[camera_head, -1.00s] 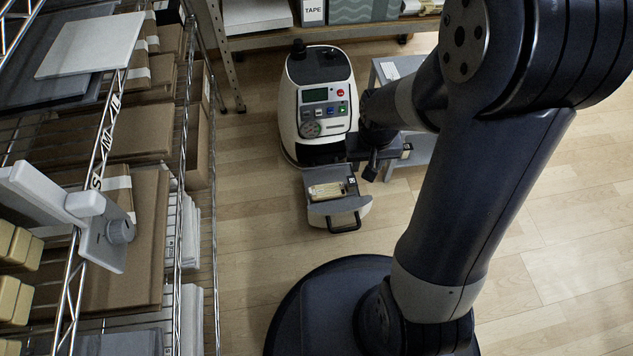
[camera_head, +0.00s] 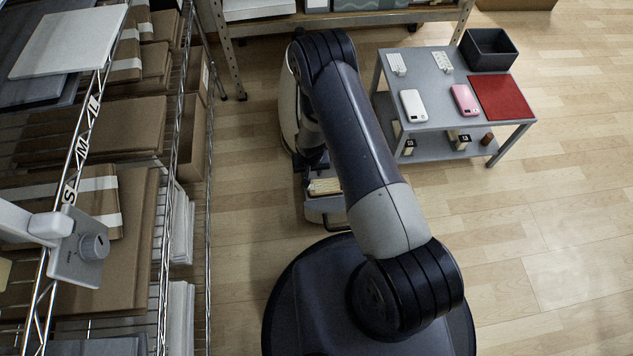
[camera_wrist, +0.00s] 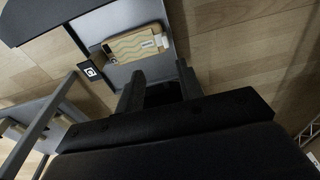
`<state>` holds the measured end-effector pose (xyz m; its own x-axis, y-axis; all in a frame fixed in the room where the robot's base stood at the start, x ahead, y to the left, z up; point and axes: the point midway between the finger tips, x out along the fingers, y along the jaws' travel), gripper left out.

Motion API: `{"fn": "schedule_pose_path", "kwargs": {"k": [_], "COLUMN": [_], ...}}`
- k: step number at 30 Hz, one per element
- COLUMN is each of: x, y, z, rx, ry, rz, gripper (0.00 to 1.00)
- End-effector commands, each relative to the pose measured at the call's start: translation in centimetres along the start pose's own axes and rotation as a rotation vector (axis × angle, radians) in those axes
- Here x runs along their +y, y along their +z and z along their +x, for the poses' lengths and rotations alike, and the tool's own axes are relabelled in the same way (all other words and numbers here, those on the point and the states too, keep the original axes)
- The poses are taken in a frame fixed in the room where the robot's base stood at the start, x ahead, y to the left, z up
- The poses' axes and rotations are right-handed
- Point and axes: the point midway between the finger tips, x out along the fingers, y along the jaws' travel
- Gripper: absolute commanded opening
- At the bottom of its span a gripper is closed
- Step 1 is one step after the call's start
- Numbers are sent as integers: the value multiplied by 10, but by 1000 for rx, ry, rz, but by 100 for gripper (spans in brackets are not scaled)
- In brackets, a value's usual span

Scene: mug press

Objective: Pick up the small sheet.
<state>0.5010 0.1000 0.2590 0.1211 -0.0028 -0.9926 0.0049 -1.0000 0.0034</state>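I cannot tell for sure which thing is the small sheet. Two small white patterned pieces, one on the left (camera_head: 397,64) and one on the right (camera_head: 442,61), lie at the back of the grey table (camera_head: 437,88). In the wrist view, a beige wavy-patterned piece (camera_wrist: 135,45) lies in the machine's grey tray (camera_wrist: 122,73); it shows partly in the head view (camera_head: 325,187). My gripper (camera_wrist: 158,84) is open, with its fingers apart beside the tray. No object shows held. In the head view my arm hides the gripper.
A wire rack (camera_head: 78,150) marked S, M and L holds brown packages on the left. The press machine (camera_head: 289,110) is mostly behind my arm.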

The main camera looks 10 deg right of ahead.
Motion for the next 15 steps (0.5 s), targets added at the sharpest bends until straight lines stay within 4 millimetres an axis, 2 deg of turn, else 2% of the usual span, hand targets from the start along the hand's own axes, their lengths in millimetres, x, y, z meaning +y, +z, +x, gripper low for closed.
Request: {"fn": "schedule_pose_path", "kwargs": {"k": [1,6,15], "x": [-2,-4,-4], "y": [3,7,5], "z": [9,28,71], "rx": [-2,-2,-1], "ry": [-1,-3,-3], "rz": [0,1,2], "gripper": [35,35,35]}}
